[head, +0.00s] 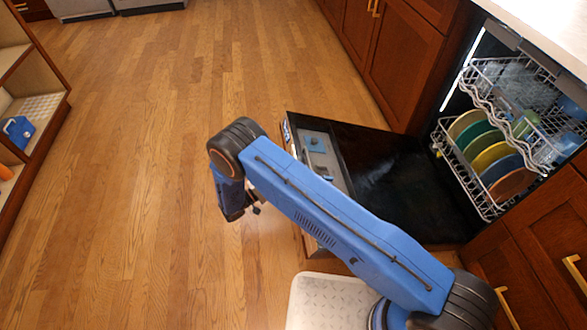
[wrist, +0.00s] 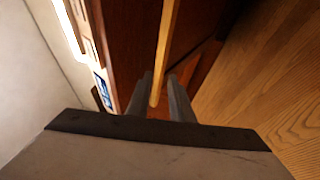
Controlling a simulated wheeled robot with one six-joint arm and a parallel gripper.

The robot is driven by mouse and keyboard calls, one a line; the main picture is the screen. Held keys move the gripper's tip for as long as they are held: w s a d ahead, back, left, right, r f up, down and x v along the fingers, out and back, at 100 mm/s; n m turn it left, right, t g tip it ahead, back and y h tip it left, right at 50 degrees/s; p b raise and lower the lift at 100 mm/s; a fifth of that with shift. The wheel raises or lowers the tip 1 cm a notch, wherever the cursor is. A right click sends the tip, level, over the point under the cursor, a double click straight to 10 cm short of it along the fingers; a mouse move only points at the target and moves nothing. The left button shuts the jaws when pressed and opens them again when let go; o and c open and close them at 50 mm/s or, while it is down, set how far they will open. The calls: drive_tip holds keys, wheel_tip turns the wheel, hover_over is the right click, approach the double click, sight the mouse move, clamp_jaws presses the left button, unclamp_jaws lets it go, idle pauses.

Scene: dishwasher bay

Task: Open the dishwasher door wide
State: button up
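The dishwasher door (head: 385,180) is folded far down in the head view, its black inner side facing up and its free edge toward the left. I cannot tell whether it lies fully flat. In the wrist view, its dark wood front (wrist: 133,45) shows with a brass handle bar (wrist: 167,45). My gripper (wrist: 161,98) is open, with the lower end of the bar appearing between its two fingers and gaps beside it. Contact is not visible. In the head view my gripper (head: 245,212) is beyond the door's free edge, its fingers mostly hidden.
The racks hold several coloured plates (head: 490,155) inside the dishwasher. Wooden cabinets (head: 400,55) flank it under a white counter (head: 550,25). A shelf (head: 50,110) stands at the far left. The wooden floor (head: 150,150) between is clear.

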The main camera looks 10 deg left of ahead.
drive_tip(key=v, duration=1)
drive_tip(key=shift+s+a+f, duration=0.15)
drive_tip(key=shift+s+a, duration=0.05)
